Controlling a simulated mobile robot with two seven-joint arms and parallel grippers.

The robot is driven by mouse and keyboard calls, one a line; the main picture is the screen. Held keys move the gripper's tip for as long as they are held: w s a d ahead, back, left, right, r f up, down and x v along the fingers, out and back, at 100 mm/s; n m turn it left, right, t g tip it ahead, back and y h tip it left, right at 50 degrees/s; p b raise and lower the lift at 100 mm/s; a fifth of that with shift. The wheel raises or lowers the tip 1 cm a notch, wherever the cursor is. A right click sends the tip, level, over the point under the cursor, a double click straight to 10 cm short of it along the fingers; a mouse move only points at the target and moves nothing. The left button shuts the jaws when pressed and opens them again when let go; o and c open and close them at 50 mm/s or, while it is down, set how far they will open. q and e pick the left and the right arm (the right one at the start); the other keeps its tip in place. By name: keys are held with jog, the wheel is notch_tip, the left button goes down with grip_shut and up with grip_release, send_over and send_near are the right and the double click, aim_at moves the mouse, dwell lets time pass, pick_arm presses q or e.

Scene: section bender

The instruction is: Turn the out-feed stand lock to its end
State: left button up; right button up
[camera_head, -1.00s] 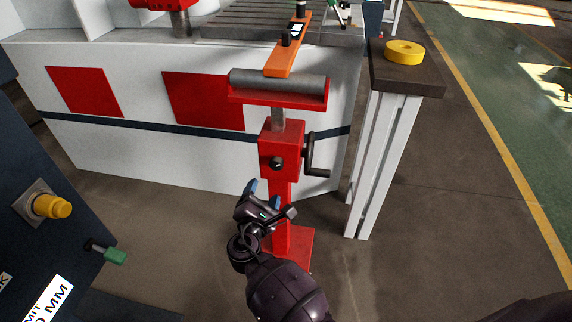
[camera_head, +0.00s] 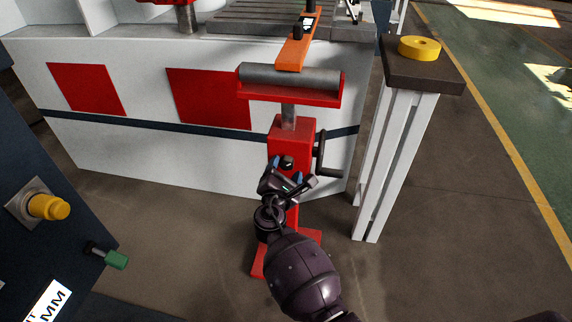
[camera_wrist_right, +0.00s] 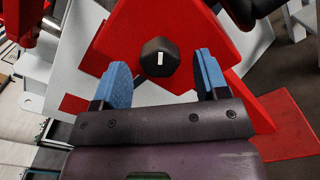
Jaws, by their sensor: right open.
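The red out-feed stand (camera_head: 291,137) stands upright with a grey roller (camera_head: 290,76) on top. Its lock is a black hexagonal knob (camera_head: 287,161) with a white mark on its face, on the front of the red housing. In the right wrist view the lock knob (camera_wrist_right: 159,58) lies between and a little beyond my blue fingertips, apart from both. My right gripper (camera_head: 287,171) is open and empty, just in front of the knob; its open fingers also show in the right wrist view (camera_wrist_right: 160,80). My left gripper is not in view.
A black crank handle (camera_head: 325,158) sits on the stand's right side. A white-legged table (camera_head: 430,74) with a yellow ring (camera_head: 419,48) stands at right. An orange bar (camera_head: 296,52) lies above the roller. A dark cabinet (camera_head: 62,250) is at lower left.

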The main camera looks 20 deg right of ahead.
jog(key=shift+x, duration=1.35)
jog(key=c, duration=0.9)
